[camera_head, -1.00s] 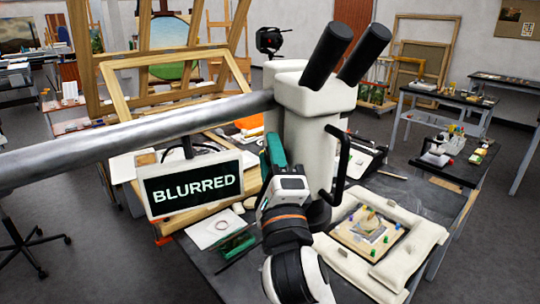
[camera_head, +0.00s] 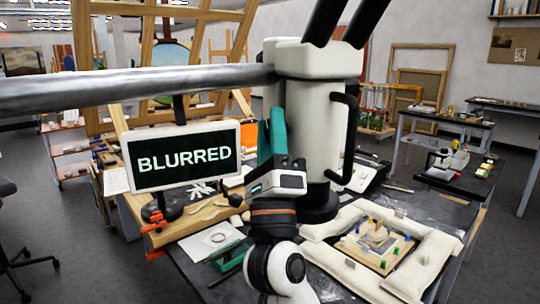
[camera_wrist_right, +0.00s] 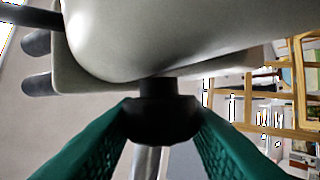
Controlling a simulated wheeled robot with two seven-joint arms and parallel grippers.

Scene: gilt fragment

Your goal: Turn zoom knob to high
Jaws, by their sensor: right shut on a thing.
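The white microscope (camera_head: 312,120) stands on the dark table, with two black eyepieces at its top. My right gripper (camera_head: 272,132) has green fingers and is at the left side of the microscope body. In the right wrist view, the black zoom knob (camera_wrist_right: 162,118) sits between the two green fingers, which are shut on it. In the head view the knob is hidden by my gripper. A screen (camera_head: 183,158) left of the microscope reads "BLURRED". I see no marks showing the knob's setting. My left gripper is not in view.
A metal boom (camera_head: 130,88) runs from the left edge to the microscope. White padded bolsters (camera_head: 425,265) surround a small panel (camera_head: 375,243) with coloured clips at the microscope's foot. A green tool (camera_head: 230,256) lies on the table. Wooden easels stand behind.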

